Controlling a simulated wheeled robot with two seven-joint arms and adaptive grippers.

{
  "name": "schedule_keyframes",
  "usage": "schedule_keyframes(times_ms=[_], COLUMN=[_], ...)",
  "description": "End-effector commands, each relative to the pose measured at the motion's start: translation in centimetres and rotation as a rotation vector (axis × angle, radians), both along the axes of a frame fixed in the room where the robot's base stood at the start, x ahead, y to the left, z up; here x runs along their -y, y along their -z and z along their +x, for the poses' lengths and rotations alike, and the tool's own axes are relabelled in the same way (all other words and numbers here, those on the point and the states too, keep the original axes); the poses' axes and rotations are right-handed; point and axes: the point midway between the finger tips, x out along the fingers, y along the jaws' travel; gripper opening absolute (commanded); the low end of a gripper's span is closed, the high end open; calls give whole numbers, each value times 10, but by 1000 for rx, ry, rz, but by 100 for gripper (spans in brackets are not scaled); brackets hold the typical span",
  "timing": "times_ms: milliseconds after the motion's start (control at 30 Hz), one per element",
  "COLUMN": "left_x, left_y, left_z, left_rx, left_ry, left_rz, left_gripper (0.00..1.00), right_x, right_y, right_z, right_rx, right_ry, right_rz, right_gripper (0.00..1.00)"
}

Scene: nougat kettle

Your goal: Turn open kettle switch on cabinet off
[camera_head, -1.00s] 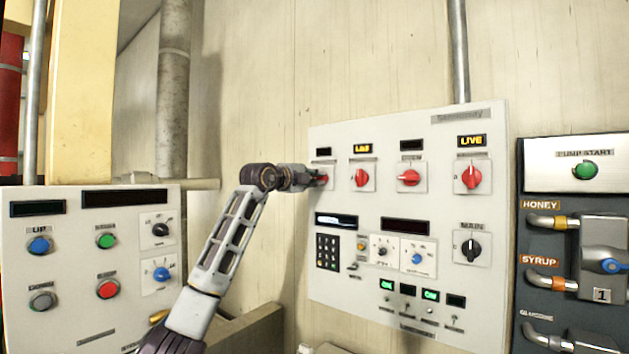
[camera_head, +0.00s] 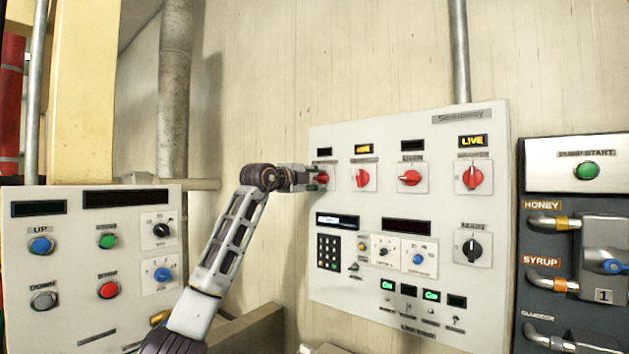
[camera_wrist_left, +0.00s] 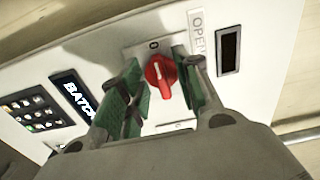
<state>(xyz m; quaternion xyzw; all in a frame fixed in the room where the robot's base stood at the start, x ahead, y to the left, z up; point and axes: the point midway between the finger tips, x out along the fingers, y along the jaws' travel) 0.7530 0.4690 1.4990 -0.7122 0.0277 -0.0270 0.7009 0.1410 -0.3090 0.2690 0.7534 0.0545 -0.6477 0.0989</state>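The open kettle switch is a red rotary knob (camera_wrist_left: 160,76) with an "OPEN" label (camera_wrist_left: 198,32) beside it in the left wrist view. Its pale line points roughly toward the "0" mark. In the head view the knob (camera_head: 322,179) is the leftmost of the red switches on the white cabinet (camera_head: 400,290), partly covered by my gripper. My left gripper (camera_head: 314,177) is at this knob. Its green-padded fingers (camera_wrist_left: 160,90) stand apart on both sides of the knob. Whether either pad touches it is unclear. The small display (camera_wrist_left: 229,50) by the label is dark. My right gripper is not visible.
More red switches (camera_head: 410,178) sit to the right, and a black main switch (camera_head: 472,249) sits below them. A keypad (camera_head: 328,251) is under the left switch. Another button panel (camera_head: 70,325) stands at left, and a dark valve panel (camera_head: 545,240) at right.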

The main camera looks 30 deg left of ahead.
Motion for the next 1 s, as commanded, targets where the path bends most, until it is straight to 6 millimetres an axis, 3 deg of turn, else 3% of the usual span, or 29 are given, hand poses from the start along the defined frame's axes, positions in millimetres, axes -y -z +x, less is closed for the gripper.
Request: schedule_keyframes(times_ms=[467, 1000], left_x=[-1, -6], left_y=[0, 1], left_z=[-13, -69], left_rx=[0, -1], left_ry=[0, -1], left_rz=[1, 2], left_gripper=[33, 33], right_x=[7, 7], right_y=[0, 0], right_z=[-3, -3], right_rx=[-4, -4], right_ry=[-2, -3], right_rz=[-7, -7], right_gripper=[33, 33])
